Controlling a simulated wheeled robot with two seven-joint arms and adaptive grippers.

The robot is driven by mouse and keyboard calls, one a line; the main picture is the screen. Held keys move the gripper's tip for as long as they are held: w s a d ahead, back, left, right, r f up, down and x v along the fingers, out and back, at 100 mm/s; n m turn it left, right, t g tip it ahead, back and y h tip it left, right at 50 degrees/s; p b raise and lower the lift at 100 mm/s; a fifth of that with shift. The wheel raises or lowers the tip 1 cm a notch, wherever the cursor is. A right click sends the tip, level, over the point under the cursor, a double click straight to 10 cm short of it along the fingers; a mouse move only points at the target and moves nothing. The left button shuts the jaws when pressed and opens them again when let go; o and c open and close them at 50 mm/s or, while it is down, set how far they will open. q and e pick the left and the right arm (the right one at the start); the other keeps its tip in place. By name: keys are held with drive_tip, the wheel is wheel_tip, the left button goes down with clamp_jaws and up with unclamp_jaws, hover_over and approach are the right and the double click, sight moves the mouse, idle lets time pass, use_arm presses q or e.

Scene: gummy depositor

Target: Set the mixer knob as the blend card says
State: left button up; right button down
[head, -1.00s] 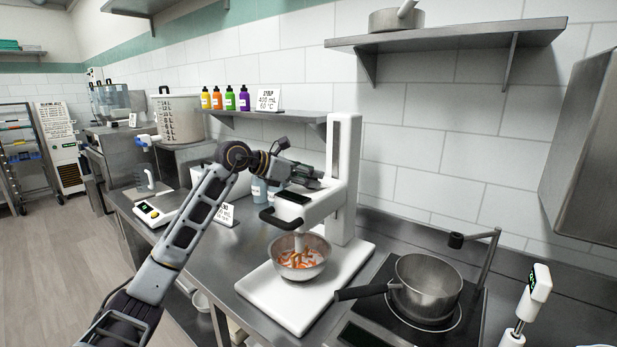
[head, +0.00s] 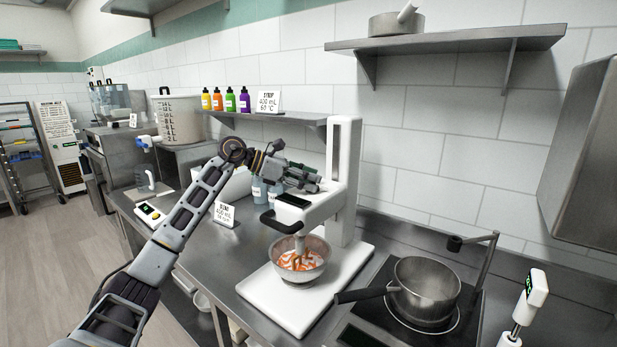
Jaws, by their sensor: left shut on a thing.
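The white stand mixer (head: 342,190) stands on its base at the centre, with a dark display (head: 292,201) on its head. A steel bowl (head: 300,272) with orange and white contents sits under the head, and the beater reaches into it. My left gripper (head: 314,184) is at the mixer head, beside the column, shut on the mixer knob, which its fingers hide. The blend card (head: 224,213) stands on the counter left of the mixer; its top word reads BLEND, and its smaller lines are hard to read. My right gripper is out of view.
A saucepan (head: 425,288) sits on the hob right of the mixer. A small scale (head: 150,213) and a jug (head: 146,182) stand at left. Bottles (head: 258,190) stand behind my left arm. A syrup card (head: 268,101) and coloured bottles (head: 218,98) are on the shelf.

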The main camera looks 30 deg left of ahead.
use_arm(q)
drive_tip(key=shift+w+a+r+m+g+h+p, duration=0.1)
drive_tip(key=shift+r+m+g+h+p, duration=0.1)
drive_tip(key=shift+m+g+h+p, duration=0.6)
drive_tip(key=shift+m+g+p, duration=0.2)
drive_tip(key=shift+m+p, duration=0.1)
drive_tip(key=shift+w+m+g+h+p, duration=0.1)
drive_tip(key=shift+m+g+h+p, duration=0.4)
drive_tip(key=shift+m+g+p, duration=0.4)
drive_tip(key=shift+a+g, duration=0.1)
drive_tip(key=shift+g, duration=0.2)
drive_tip(key=shift+f+m+p, duration=0.1)
drive_tip(key=shift+m+p, duration=0.3)
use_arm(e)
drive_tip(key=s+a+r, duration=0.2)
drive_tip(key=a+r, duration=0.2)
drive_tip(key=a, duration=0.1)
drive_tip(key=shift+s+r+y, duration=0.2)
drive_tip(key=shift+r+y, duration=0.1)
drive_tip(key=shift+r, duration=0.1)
use_arm(q)
drive_tip(key=shift+f+g, duration=0.1)
drive_tip(key=shift+g, duration=0.2)
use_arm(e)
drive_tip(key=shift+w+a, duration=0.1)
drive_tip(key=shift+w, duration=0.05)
use_arm(q)
drive_tip(key=o, duration=1)
